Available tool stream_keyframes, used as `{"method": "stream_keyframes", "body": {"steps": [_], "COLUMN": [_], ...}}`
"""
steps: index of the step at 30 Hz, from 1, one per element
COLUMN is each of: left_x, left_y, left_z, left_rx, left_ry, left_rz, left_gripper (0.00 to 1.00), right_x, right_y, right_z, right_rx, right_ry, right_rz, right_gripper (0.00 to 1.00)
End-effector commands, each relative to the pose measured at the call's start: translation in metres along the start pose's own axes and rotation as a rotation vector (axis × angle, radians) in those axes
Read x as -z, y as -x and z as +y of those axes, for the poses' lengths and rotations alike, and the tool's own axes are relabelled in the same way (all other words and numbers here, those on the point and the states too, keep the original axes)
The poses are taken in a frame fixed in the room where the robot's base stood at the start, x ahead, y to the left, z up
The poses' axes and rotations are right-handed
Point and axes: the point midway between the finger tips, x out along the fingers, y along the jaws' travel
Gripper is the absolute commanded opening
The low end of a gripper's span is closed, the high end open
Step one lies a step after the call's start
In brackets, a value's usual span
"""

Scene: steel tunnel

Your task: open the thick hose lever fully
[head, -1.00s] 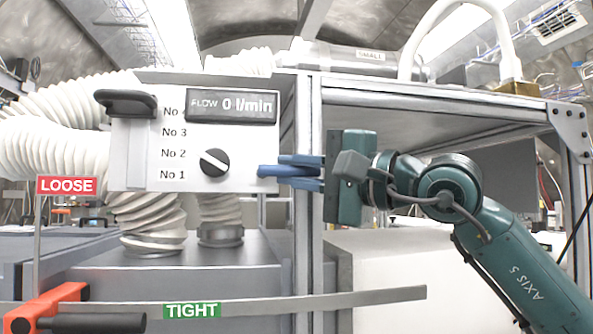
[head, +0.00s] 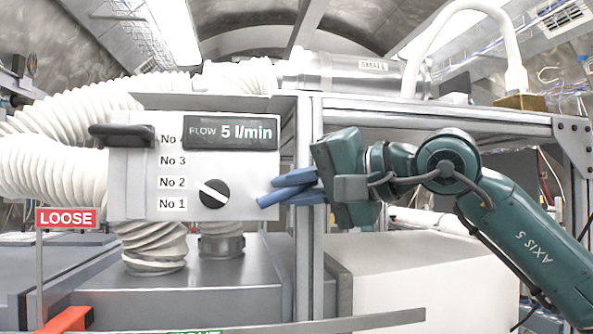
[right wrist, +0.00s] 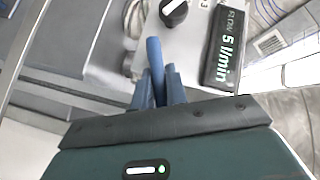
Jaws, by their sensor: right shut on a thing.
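The lever's outer end is hidden by my gripper. The flow display (head: 231,133) on the panel reads 5 l/min. My left gripper is out of view.
A black knob (head: 213,194) sits beside labels No 1 to No 4, and a black handle (head: 122,134) at the panel's upper left. Thick white hoses (head: 50,170) run behind. A metal frame post (head: 310,255) stands just right of the lever. A LOOSE sign (head: 66,218) stands lower left.

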Motion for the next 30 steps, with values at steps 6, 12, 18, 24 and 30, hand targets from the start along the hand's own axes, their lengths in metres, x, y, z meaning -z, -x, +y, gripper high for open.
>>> {"method": "stream_keyframes", "body": {"steps": [6, 12, 18, 24, 30], "left_x": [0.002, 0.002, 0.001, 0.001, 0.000], "left_y": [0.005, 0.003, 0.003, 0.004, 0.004], "left_z": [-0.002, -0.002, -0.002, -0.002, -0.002], "left_rx": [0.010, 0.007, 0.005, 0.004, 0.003], "left_ry": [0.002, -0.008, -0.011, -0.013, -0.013], "left_rz": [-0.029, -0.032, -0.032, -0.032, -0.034], "left_gripper": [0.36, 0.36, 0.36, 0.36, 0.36], "right_x": [0.002, 0.000, -0.002, -0.005, -0.009], "right_y": [-0.001, -0.004, -0.009, -0.013, -0.018], "right_z": [-0.013, -0.019, -0.026, -0.032, -0.036], "right_rx": [-0.144, -0.275, -0.407, -0.538, -0.653], "right_ry": [0.145, 0.278, 0.410, 0.540, 0.654], "right_rz": [-0.040, -0.077, -0.113, -0.150, -0.182], "right_gripper": [0.00, 0.00, 0.00, 0.00, 0.00]}}
